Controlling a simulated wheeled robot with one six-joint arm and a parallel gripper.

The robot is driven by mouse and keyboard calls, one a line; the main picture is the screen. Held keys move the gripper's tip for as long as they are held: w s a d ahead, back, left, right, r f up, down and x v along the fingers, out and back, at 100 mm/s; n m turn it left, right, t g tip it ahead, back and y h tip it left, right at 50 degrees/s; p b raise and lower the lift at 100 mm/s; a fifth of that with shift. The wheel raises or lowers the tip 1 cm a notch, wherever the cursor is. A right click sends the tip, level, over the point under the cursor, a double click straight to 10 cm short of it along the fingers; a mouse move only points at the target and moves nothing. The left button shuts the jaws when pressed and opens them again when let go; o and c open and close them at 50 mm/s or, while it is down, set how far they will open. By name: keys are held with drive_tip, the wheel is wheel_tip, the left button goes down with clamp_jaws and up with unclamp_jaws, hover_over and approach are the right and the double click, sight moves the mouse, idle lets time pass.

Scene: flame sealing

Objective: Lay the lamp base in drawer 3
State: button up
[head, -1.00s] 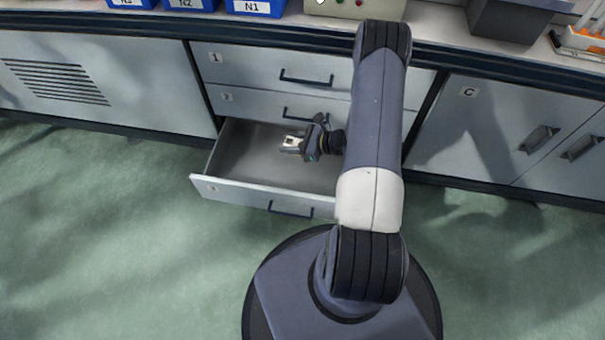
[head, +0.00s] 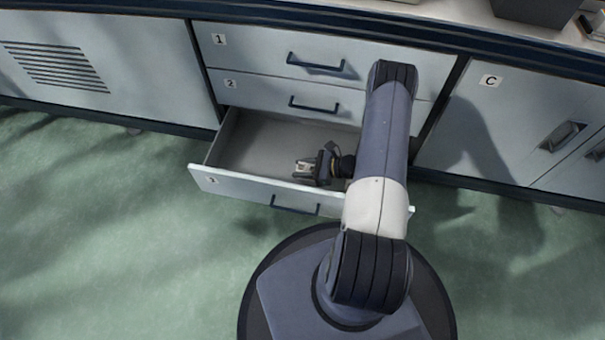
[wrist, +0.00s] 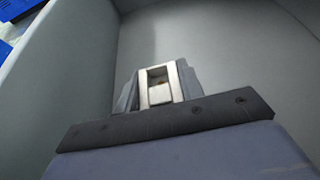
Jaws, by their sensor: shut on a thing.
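Drawer 3 (head: 255,152) is pulled open at the bottom of the drawer stack, and its visible grey floor is bare. My gripper (head: 304,170) is inside the drawer's outline, close behind its front panel. It is shut on the lamp base (head: 302,167), a small pale metallic piece. In the wrist view, the lamp base (wrist: 158,72) shows as a silver rectangular frame between the two grey fingers of my gripper (wrist: 160,92). Grey drawer surfaces surround it there. I cannot tell whether the lamp base touches the drawer floor.
Shut drawer 1 (head: 250,52) and shut drawer 2 (head: 265,92) are above the open one. Cabinet C (head: 460,130) is shut at the right, and a vented panel (head: 110,90) is at the left. My arm hides the drawer's right part. The drawer's left half is free.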

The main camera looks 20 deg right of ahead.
drive_tip(key=shift+f+b, duration=0.4)
drive_tip(key=shift+f, duration=1.05)
drive_tip(key=shift+f+b, duration=0.25)
drive_tip(key=shift+b, duration=0.05)
drive_tip(key=o, duration=1)
drive_tip(key=shift+r, duration=0.15)
drive_tip(key=shift+r, duration=0.1)
drive_tip(key=shift+s+d+r+p, duration=0.15)
drive_tip(key=shift+d+r+p, duration=0.1)
drive_tip(key=shift+p, duration=0.2)
drive_tip(key=p+v, duration=0.3)
drive_tip(key=v, duration=0.8)
drive_tip(key=shift+s+d, duration=0.1)
drive_tip(key=shift+d, duration=0.05)
